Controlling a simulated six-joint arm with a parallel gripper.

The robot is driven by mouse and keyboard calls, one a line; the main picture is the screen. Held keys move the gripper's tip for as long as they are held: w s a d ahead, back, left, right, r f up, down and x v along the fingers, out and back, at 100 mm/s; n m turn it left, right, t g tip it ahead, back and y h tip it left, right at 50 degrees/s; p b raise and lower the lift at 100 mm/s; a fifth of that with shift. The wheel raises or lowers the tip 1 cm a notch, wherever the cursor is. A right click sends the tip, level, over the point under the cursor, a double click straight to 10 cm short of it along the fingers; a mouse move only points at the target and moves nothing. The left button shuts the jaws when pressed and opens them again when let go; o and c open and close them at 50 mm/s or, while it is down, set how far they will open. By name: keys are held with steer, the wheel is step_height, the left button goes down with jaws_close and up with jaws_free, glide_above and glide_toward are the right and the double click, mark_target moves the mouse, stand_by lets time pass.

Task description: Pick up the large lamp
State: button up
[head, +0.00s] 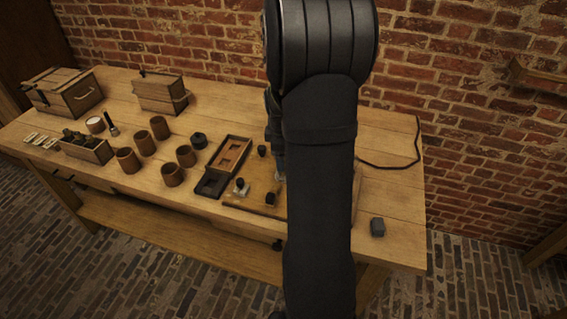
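I cannot make out a large lamp for certain; my arm covers the right part of the wooden board (233,204). Small dark-topped pieces stand on the board: one at its back (262,151), one on a pale base (240,186), and one near the front (271,199). My gripper is mostly hidden behind my own dark arm. Only a small greyish part (281,176) shows at the arm's left edge, low over the board. Its fingers cannot be read, and I cannot tell whether it holds anything.
Left of the board are a wooden tray (246,142), a black tray (203,191), several brown jars (145,142) and a dark round piece (199,139). Wooden boxes (82,94) stand at the back left.

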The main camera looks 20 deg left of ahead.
steer(key=shift+w+f, duration=0.2)
steer(key=shift+f, duration=0.6)
steer(key=shift+w+f, duration=0.15)
steer(key=shift+f, duration=0.6)
steer(key=c, duration=1.2)
steer(key=shift+r, duration=0.15)
